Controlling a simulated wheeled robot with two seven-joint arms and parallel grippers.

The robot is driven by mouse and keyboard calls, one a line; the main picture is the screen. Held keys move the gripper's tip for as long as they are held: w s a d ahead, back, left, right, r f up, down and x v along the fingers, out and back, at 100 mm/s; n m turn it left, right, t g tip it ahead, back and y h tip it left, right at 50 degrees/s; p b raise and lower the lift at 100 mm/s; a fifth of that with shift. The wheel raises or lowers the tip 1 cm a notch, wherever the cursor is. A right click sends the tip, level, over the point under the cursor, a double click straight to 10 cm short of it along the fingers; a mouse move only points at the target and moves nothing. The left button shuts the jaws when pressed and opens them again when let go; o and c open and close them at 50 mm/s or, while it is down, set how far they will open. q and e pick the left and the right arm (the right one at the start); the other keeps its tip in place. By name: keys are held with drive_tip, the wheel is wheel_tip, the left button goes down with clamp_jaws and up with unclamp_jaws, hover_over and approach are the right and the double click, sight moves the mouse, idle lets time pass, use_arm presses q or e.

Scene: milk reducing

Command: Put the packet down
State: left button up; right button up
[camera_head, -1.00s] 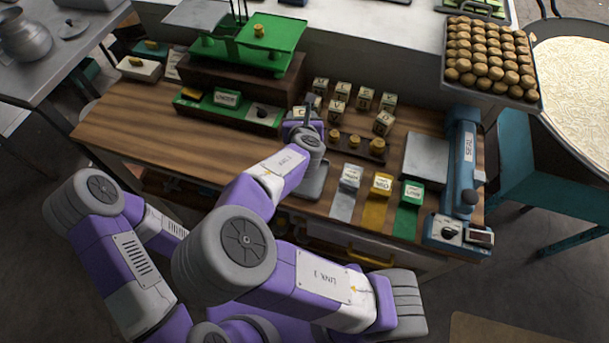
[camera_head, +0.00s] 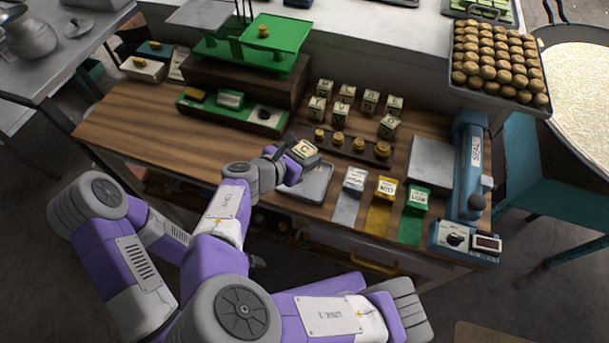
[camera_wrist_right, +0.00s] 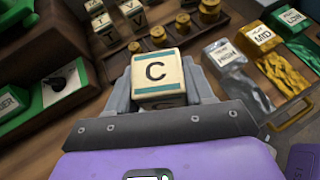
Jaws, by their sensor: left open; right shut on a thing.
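The packet is a small cream block marked "C" (camera_head: 305,151) with a green band. My right gripper (camera_head: 290,158) is shut on it and holds it over the far edge of a shallow grey metal tray (camera_head: 318,187). In the right wrist view the packet (camera_wrist_right: 157,75) sits upright between the two grey fingers (camera_wrist_right: 158,92). Its underside is hidden, so I cannot tell if it touches anything. My left gripper (camera_head: 257,262) is mostly hidden behind my right arm, below the counter's front edge; only a grey tip shows.
Several similar lettered blocks (camera_head: 343,113) stand behind a rack of brass weights (camera_head: 338,138). Silver, yellow and green strips (camera_head: 410,229) with labelled blocks lie to the right, beside a blue sealing machine (camera_head: 468,170). A green balance (camera_head: 262,45) stands behind.

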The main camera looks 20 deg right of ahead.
sight(305, 179)
use_arm(q)
wheel_tip(305, 179, down, 3)
drive_tip(key=shift+r+b, duration=0.15)
drive_tip(key=shift+b, duration=0.9)
use_arm(e)
wheel_tip(305, 179, down, 8)
drive_tip(key=shift+f, duration=0.1)
drive_tip(key=o, duration=1.2)
drive_tip(key=shift+c, duration=0.2)
